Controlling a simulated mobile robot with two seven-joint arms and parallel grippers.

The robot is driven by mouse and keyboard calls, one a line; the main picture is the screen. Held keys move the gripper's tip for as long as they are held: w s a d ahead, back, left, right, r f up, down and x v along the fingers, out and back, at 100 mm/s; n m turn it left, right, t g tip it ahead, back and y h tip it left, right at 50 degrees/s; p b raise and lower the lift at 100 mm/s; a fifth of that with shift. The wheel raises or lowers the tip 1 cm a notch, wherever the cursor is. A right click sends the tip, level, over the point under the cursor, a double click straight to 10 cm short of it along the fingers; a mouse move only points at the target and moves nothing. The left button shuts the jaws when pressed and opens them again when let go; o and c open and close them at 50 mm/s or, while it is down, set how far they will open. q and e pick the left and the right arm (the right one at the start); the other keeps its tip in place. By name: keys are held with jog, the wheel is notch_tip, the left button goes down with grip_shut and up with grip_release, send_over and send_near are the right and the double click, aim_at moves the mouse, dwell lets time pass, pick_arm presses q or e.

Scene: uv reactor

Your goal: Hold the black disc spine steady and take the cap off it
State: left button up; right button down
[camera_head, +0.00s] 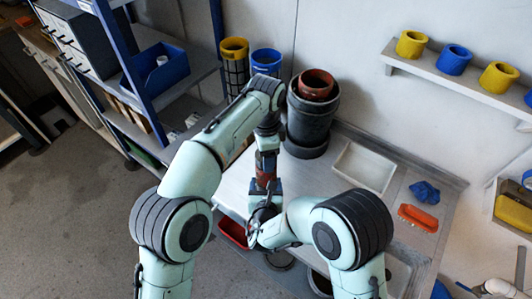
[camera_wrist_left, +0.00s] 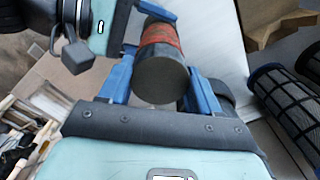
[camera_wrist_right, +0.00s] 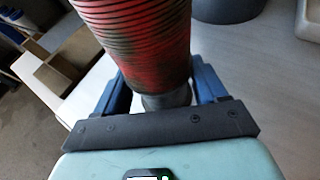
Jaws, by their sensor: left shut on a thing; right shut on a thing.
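Both my grippers meet on one upright cylinder, the disc spine, above the worktop's front edge. It shows as a reddish-brown patch (camera_head: 265,178) in the head view. My left gripper (camera_head: 266,166) comes from above; in the left wrist view its blue fingers are shut on the spine's dark grey end (camera_wrist_left: 160,80), above an orange-red band. My right gripper (camera_head: 262,212) is below; in the right wrist view its fingers are shut on a narrower grey part (camera_wrist_right: 168,97) under a red body with black ridges (camera_wrist_right: 140,40). I cannot tell which part is the cap.
A large dark pot (camera_head: 310,120) with a red-brown cylinder in it stands behind. A white tray (camera_head: 364,166), a blue lump (camera_head: 425,192) and an orange-red dish (camera_head: 417,217) lie to the right. A red bin (camera_head: 233,232) is close by the grippers.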

pick_arm(q)
jog(key=n, duration=1.1)
jog(key=shift+n, duration=0.3)
jog(key=n, duration=0.4)
jog(key=shift+n, duration=0.3)
jog(key=n, duration=0.4)
jog(key=shift+n, duration=0.4)
jog(key=n, duration=0.4)
jog(key=shift+r, duration=0.1)
jog(key=n, duration=1.4)
jog(key=shift+n, duration=0.4)
